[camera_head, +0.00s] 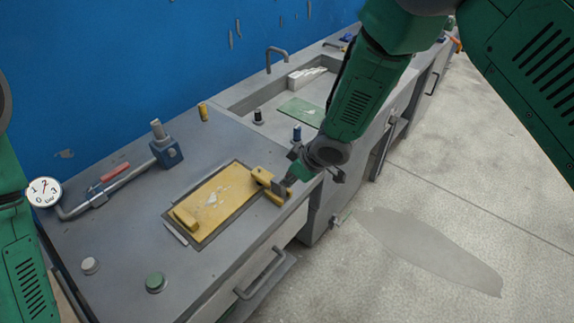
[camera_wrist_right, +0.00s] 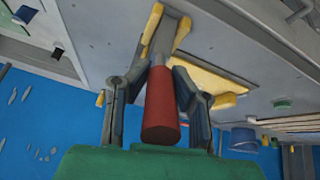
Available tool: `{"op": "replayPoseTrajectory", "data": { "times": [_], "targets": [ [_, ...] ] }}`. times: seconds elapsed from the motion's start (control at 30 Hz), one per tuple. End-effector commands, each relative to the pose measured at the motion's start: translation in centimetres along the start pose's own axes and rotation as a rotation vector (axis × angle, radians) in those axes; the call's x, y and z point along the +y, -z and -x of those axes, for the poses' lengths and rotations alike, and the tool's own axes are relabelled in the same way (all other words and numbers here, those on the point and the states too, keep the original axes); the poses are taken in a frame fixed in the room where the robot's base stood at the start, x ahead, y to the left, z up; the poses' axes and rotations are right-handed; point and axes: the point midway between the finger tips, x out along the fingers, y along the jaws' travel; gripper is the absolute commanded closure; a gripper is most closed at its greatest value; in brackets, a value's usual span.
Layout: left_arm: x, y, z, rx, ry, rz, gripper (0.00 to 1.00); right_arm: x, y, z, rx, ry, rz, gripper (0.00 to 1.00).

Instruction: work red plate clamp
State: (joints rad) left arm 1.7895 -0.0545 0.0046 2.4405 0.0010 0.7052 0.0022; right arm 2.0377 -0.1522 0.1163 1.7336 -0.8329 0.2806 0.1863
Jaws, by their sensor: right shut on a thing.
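The red clamp handle (camera_wrist_right: 160,115) shows in the right wrist view, leading to a grey metal lever (camera_wrist_right: 163,42) with yellow parts beside it. My right gripper (camera_wrist_right: 161,82) is shut on the red handle, one finger on each side. In the head view my right gripper (camera_head: 289,182) is at the right end of the yellow panel mould (camera_head: 222,198), beside the yellow clamp block (camera_head: 262,175). The handle is hidden there by the gripper. Another yellow block (camera_head: 185,220) sits at the mould's left end. My left arm shows at the left edge, its gripper out of view.
A grey pipe with a red lever (camera_head: 115,171), a blue valve (camera_head: 167,152) and a gauge (camera_head: 44,192) lie left of the mould. A green button (camera_head: 155,282) and a pale button (camera_head: 90,265) are near the front. A sink (camera_head: 248,97) lies behind.

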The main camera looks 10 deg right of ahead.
Motion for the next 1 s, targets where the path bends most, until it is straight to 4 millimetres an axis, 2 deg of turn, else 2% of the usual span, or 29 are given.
{"op": "replayPoseTrajectory", "data": {
  "times": [0.03,0.37,0.4,0.47,0.8,0.87,1.0],
  "targets": [
    [0.0,0.0,0.1,-0.001,0.0,0.0,0.6,0.1,0.5,0.2,0.008,-0.003,0.002,1.0],
    [0.0,-0.1,0.1,-0.001,0.0,0.0,0.6,0.1,0.7,0.3,0.013,-0.003,0.002,1.0],
    [0.0,-0.1,0.1,-0.001,0.0,0.0,0.6,0.1,0.8,0.3,0.013,-0.004,0.002,0.79],
    [0.0,-0.1,0.1,-0.001,0.0,0.0,0.6,0.2,0.8,0.3,0.014,-0.005,0.002,0.59],
    [0.0,-0.3,0.2,0.001,0.0,0.0,0.6,0.0,0.5,0.3,0.007,0.0,0.002,0.59],
    [0.0,-0.3,0.2,0.001,0.0,0.0,0.6,0.0,0.5,0.7,0.006,0.0,0.002,0.59],
    [0.0,-0.3,0.2,0.002,0.0,0.0,0.6,0.1,0.5,2.9,0.008,-0.001,0.001,0.59]
  ]
}}
